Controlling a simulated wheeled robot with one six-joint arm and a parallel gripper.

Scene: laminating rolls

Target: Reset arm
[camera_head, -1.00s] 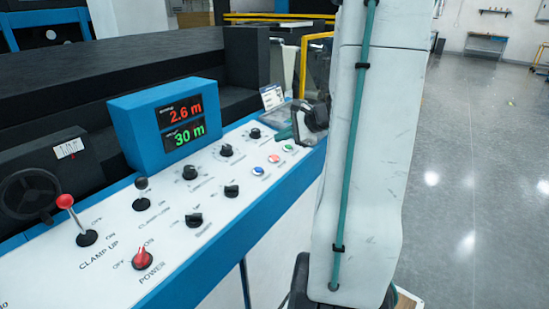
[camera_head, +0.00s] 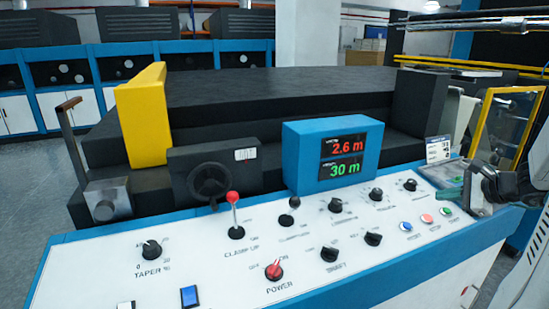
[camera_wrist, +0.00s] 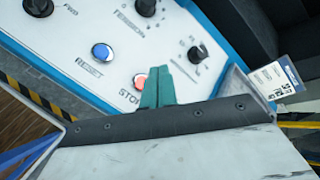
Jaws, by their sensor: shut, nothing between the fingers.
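My gripper (camera_head: 452,194) is at the right edge of the head view, over the right end of the white control panel (camera_head: 210,278). Its teal fingers also show in the wrist view (camera_wrist: 158,88), shut together with nothing between them. In the wrist view they point over the panel beside the red stop button (camera_wrist: 140,80). The blue button (camera_wrist: 102,52) lies left of them. I cannot tell whether the fingertips touch the panel. Most of my arm is outside the head view.
A blue display box (camera_head: 300,155) reads 2.6 m and 30 m. A red-knobbed lever (camera_head: 233,197), a red power knob (camera_head: 274,270) and several black knobs rise from the panel. A label card (camera_head: 438,150) stands by my gripper. A yellow-framed guard (camera_head: 505,120) is behind it.

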